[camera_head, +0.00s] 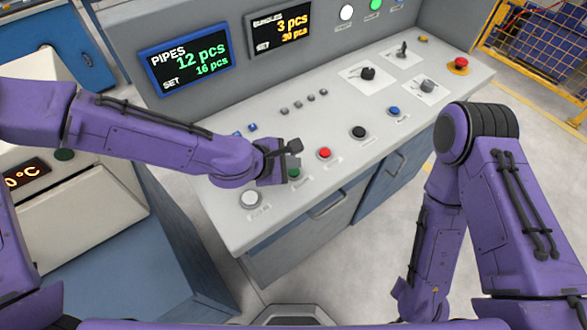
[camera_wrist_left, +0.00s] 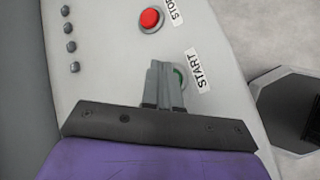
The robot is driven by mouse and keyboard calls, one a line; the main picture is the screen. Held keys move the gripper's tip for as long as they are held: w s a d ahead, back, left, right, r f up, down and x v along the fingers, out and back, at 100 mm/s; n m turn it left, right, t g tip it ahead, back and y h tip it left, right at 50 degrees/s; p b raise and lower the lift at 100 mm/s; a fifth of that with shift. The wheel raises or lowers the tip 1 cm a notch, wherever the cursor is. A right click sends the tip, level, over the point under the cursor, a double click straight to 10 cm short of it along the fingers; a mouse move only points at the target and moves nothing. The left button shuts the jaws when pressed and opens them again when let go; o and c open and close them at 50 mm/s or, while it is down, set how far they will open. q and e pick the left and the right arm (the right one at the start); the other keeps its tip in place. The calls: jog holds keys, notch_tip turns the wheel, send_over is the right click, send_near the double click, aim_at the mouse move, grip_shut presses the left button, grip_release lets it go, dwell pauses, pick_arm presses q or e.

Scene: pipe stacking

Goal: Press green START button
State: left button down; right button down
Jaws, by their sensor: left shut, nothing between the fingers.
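The green START button (camera_head: 294,173) sits on the front of the grey console, between a white button and the red button (camera_head: 325,153). My left gripper (camera_head: 292,160) is at the green button, over its left part. In the left wrist view my left gripper's closed fingers (camera_wrist_left: 164,75) cover most of the green button (camera_wrist_left: 180,77), with a green edge showing to their right beside the START label (camera_wrist_left: 197,72). I cannot tell whether the fingertips touch the button. The red STOP button (camera_wrist_left: 150,19) lies beyond. My right arm hangs at the right; its gripper is not clearly seen.
The console (camera_head: 225,217) also carries a white button (camera_head: 250,199), a black button (camera_head: 358,132), a blue button (camera_head: 393,111) and small grey knobs. A red emergency button (camera_head: 460,64) is at the far right. Two displays (camera_head: 190,65) stand behind. Open floor lies to the right.

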aim_at(291, 173)
pick_arm(q)
jog(key=shift+f, duration=0.4)
jog(key=shift+f+b, duration=0.45)
jog(key=shift+b, duration=0.1)
dwell(0.5)
jog(key=shift+r, duration=0.2)
jog(key=shift+r+p, duration=0.65)
jog(key=shift+p, duration=0.2)
notch_tip(291, 173, up, 5)
jog(key=p, duration=0.5)
jog(key=shift+r, duration=0.15)
